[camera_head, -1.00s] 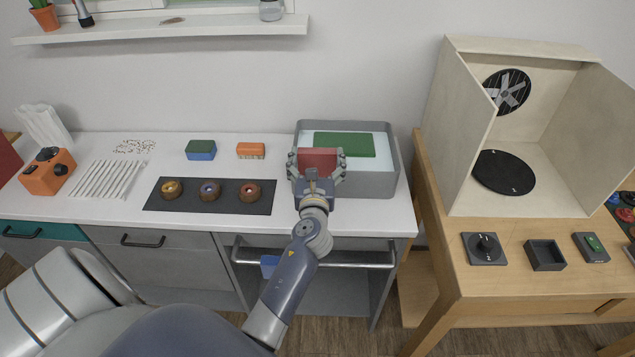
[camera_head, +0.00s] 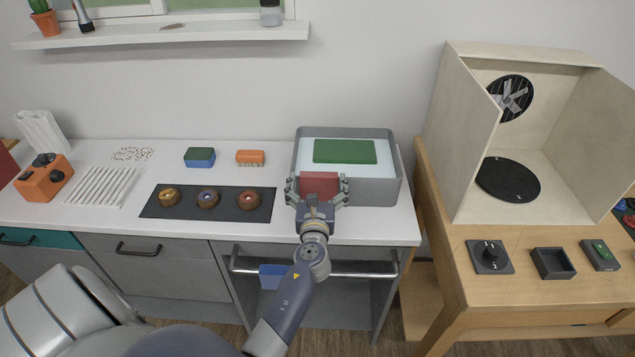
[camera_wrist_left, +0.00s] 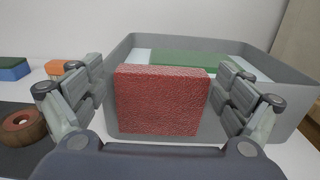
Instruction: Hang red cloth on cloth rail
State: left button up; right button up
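The red cloth (camera_head: 319,184) is a thick, block-like red piece between the fingers of my left gripper (camera_head: 317,191). The left wrist view shows the cloth (camera_wrist_left: 160,100) upright between both fingers (camera_wrist_left: 160,108), in front of the grey basin. The cloth rail (camera_head: 345,270) is a metal bar along the counter front, below the gripper. A blue cloth (camera_head: 271,277) hangs on its left part, partly beside my arm. My right gripper is not in view.
A green block (camera_head: 345,151) lies at the basin's back. A dark mat (camera_head: 225,212) with several ring-shaped pieces, a green-blue sponge (camera_head: 199,157) and an orange brush (camera_head: 250,157) lie left on the counter. A wooden table (camera_head: 455,290) stands to the right. The rail's right part is free.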

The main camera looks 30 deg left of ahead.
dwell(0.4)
pick_arm(q)
jog(key=shift+s+d+f, duration=0.1)
jog(key=shift+s, duration=0.05)
jog(key=b+v, duration=0.2)
jog(key=v, duration=0.8)
jog(key=shift+s+d+f+b, duration=0.15)
jog(key=shift+d+b, duration=0.1)
jog(key=shift+b, duration=0.15)
